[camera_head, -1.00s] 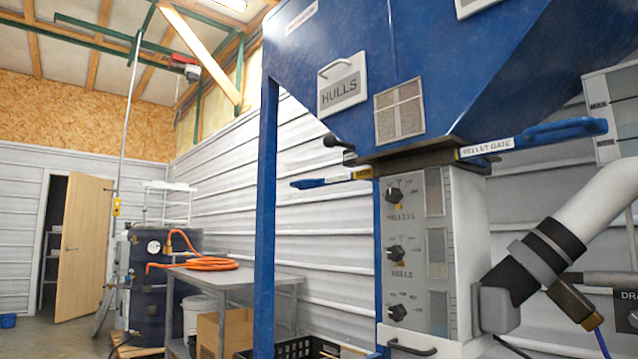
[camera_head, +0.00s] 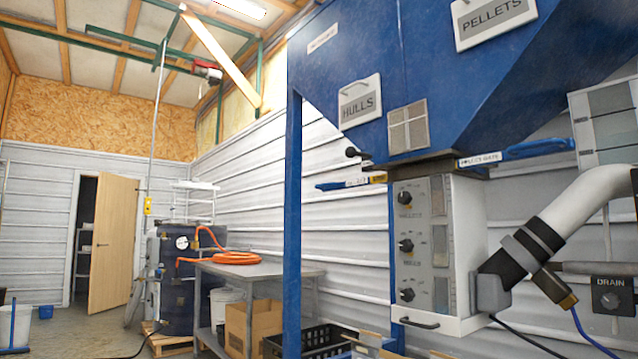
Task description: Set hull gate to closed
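The blue hopper (camera_head: 440,75) fills the upper right, with a HULLS plate (camera_head: 359,103) on its left face and a PELLETS plate on its right. A second blue handle, the pellet gate (camera_head: 540,149), sticks out to the right. My gripper is not in view.
A grey bench (camera_head: 262,269) with a coiled orange hose (camera_head: 235,258) stands left of the hopper's blue post (camera_head: 292,200). A black crate (camera_head: 310,340) and cardboard box (camera_head: 250,322) sit low. A white pipe (camera_head: 585,205) slopes right.

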